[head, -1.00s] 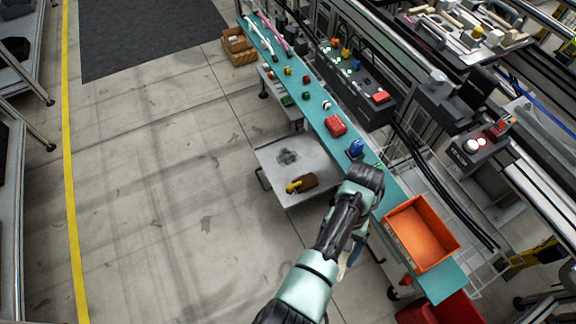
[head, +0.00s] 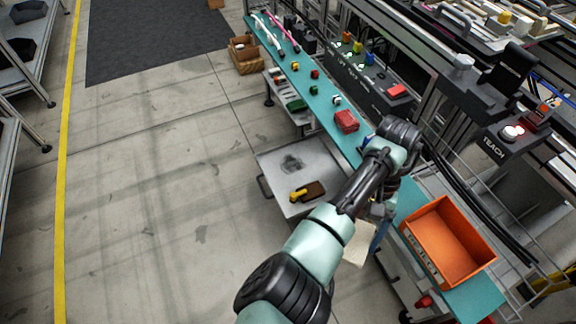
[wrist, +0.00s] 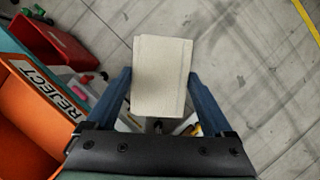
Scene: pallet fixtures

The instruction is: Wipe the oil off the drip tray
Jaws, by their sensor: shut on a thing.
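The drip tray (head: 275,175) is a grey pan at the side of the teal bench, with a dark oil patch (head: 291,163) on its surface. A brown block with a yellow handle (head: 308,191) lies in the tray. My gripper (wrist: 159,95) is shut on a pale, off-white cloth or pad, held between its two blue fingers. The pad (wrist: 162,70) also hangs below my arm in the head view (head: 357,245), to the right of the tray and apart from the oil patch. My arm hides part of the bench.
An orange bin marked REJECT (head: 412,250) stands on the near end of the teal bench (head: 327,112). A red box (head: 346,121) and small coloured parts lie along it. A red bin (wrist: 55,40) shows low down. The floor left of the tray is clear.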

